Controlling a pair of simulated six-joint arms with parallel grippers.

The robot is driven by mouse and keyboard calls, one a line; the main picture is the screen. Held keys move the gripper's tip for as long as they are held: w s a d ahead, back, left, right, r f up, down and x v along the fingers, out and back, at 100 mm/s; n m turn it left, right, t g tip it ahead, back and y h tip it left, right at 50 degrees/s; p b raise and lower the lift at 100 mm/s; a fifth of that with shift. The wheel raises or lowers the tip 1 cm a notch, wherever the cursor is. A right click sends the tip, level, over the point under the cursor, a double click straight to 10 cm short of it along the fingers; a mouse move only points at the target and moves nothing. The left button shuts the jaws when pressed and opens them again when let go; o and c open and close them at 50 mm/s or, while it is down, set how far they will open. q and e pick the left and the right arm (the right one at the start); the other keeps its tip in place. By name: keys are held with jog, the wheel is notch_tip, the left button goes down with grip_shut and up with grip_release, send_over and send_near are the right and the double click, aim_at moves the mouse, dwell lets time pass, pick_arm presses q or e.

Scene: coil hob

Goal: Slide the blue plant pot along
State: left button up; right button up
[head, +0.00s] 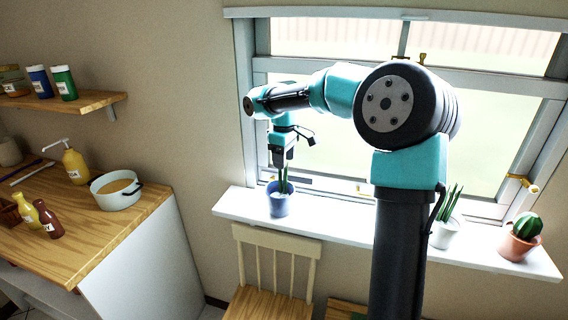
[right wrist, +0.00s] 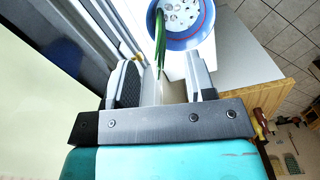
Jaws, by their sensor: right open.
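The blue plant pot (head: 280,203) stands upright on the white window sill (head: 330,220), near its left end, with thin green leaves rising from it. My right gripper (head: 282,160) points down just above the pot, at the leaves. In the right wrist view the fingers (right wrist: 163,85) are apart, with a green leaf showing between them. The pot's blue rim and pale pebbles (right wrist: 182,18) lie beyond the fingertips, and part of the pot is cut off by the frame's top edge. My left gripper is in neither view.
A white pot (head: 444,232) and a terracotta pot with a cactus (head: 520,240) stand on the sill's right part. The window frame (head: 246,110) rises behind. A wooden chair (head: 270,300) stands below the sill. The sill left of the blue pot is short but clear.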

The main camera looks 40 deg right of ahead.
notch_tip(320, 180, up, 10)
jog(key=shift+f, duration=0.1)
dwell(0.6)
